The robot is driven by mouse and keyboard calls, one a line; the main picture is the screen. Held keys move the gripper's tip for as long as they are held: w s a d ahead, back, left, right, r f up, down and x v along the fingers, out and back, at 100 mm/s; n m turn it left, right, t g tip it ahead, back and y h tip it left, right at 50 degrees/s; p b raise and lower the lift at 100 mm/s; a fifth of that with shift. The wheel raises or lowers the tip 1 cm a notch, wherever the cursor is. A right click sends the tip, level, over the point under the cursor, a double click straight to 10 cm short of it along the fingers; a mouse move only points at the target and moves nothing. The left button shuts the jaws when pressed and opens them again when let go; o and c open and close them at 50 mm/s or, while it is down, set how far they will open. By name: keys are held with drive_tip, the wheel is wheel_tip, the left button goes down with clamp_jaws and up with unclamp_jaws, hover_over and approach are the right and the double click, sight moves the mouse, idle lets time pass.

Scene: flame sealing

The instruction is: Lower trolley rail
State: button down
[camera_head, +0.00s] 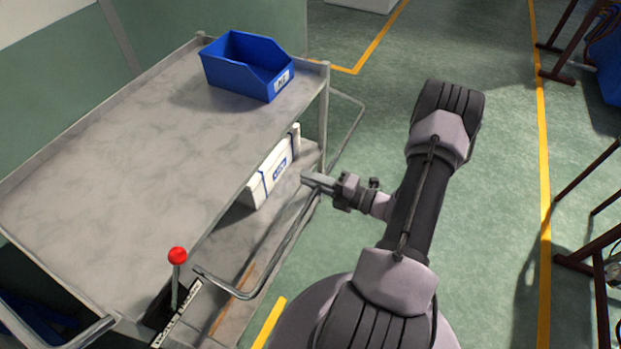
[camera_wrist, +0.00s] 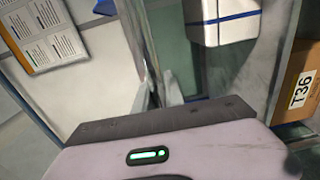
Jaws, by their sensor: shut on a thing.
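The trolley (camera_head: 120,165) is grey with a flat top and a lower shelf. Its front rail (camera_head: 285,243) is a bent metal tube along the near side. In the head view it sits below the top's edge, in front of the lower shelf. My gripper (camera_head: 306,181) is shut on the rail near its far right end. In the wrist view the rail (camera_wrist: 141,45) runs upright between the fingers of my gripper (camera_wrist: 156,90). The grip itself is partly hidden there by my wrist housing. A lever with a red knob (camera_head: 177,256) stands at the trolley's near left end.
A blue bin (camera_head: 245,66) stands on the trolley top. A white box with blue straps (camera_head: 268,175) lies on the lower shelf. A cardboard box marked T36 (camera_wrist: 300,85) shows in the wrist view. Green floor (camera_head: 500,200) is open to the right, with dark stands (camera_head: 600,250) beyond.

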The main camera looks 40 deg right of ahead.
wheel_tip(320, 180, up, 2)
drive_tip(key=p, duration=0.2)
drive_tip(key=shift+s+r+p, duration=0.1)
drive_tip(key=shift+s+p, duration=0.05)
drive_tip(key=shift+p, duration=0.15)
drive_tip(key=c, duration=1.4)
unclamp_jaws()
drive_tip(key=p+v, duration=0.3)
drive_tip(key=v, duration=1.4)
drive_tip(key=shift+s, duration=0.25)
